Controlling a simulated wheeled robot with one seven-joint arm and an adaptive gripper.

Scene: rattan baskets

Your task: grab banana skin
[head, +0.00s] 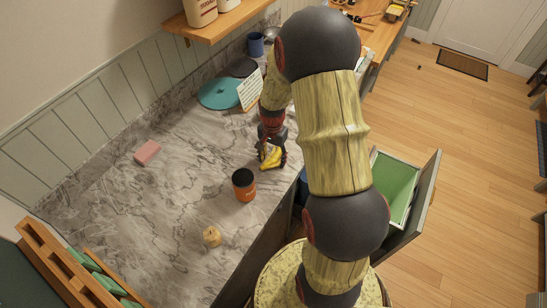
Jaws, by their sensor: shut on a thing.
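The banana skin (270,160) is a small yellow thing on or just above the grey marble counter (130,210), near its front edge. My gripper (271,152) is above it and shut on it, with the dark fingers pointing down around the yellow. The arm comes in from the right. I cannot tell whether the skin still touches the counter. The fingers hide part of it.
An orange jar with a black lid (244,187) stands close in front of the gripper. A small beige thing (212,236), a pink sponge (147,152), a teal disc (219,93) and a white card (250,90) are on the counter. An open green drawer (396,185) juts out right.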

